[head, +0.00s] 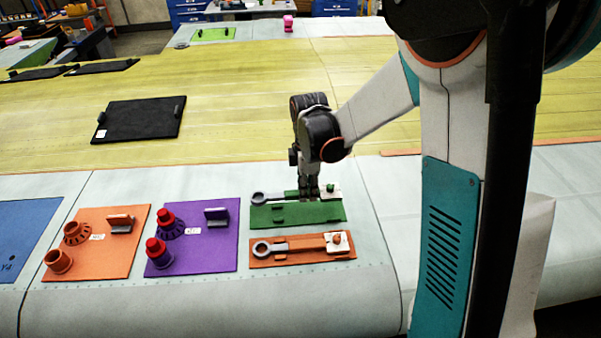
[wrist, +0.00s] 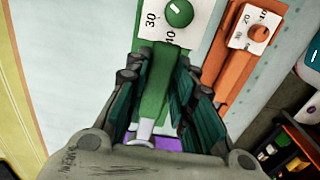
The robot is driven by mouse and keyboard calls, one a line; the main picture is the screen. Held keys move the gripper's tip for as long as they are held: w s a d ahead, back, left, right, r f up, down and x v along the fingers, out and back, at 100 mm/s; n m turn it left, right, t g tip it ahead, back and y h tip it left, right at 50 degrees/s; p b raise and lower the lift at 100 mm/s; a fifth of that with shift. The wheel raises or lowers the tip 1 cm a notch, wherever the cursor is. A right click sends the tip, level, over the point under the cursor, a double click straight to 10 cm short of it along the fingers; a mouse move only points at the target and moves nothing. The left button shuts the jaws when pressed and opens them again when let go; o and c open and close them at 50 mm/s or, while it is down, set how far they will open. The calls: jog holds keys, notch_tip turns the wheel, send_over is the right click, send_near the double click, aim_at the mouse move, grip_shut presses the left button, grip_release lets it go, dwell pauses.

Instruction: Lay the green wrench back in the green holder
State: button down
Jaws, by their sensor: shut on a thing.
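The green wrench (head: 262,197) has a grey ring end at the left and a green handle. A white plate (head: 331,190) with a green knob is at its right end. My gripper (head: 309,192) is shut on the handle from above. The wrist view shows the green handle (wrist: 156,92) between the fingers and the plate, marked 30 and 40, beyond them. The green holder (head: 310,214) is a flat green board just below the wrench in the head view. The wrench appears over its back edge, roughly parallel to it. I cannot tell the gap between them.
An orange holder (head: 262,263) with a similar wrench lies just in front. A purple board (head: 215,260) and an orange board (head: 105,262) with upright sockets stand to the left. A black pad (head: 140,119) lies on the yellow surface behind. The pale wing skin to the right is clear.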

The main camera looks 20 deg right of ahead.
aim_at(307, 212)
jog(key=shift+w+f, duration=0.1)
jog(key=shift+f, duration=0.05)
jog(key=shift+s+f+b, duration=0.2)
jog(key=shift+f+b, duration=0.2)
jog(key=shift+f, duration=0.05)
notch_tip(307, 212, down, 3)
jog(key=shift+w+r+b, duration=0.15)
jog(key=shift+b, duration=0.65)
jog(key=shift+f+b, duration=0.4)
jog(key=shift+f, duration=0.4)
jog(key=shift+f+b, duration=0.1)
jog(key=shift+b, duration=0.2)
jog(key=shift+f+b, duration=0.5)
jog(key=shift+b, duration=0.1)
jog(key=c, duration=1.3)
grip_release()
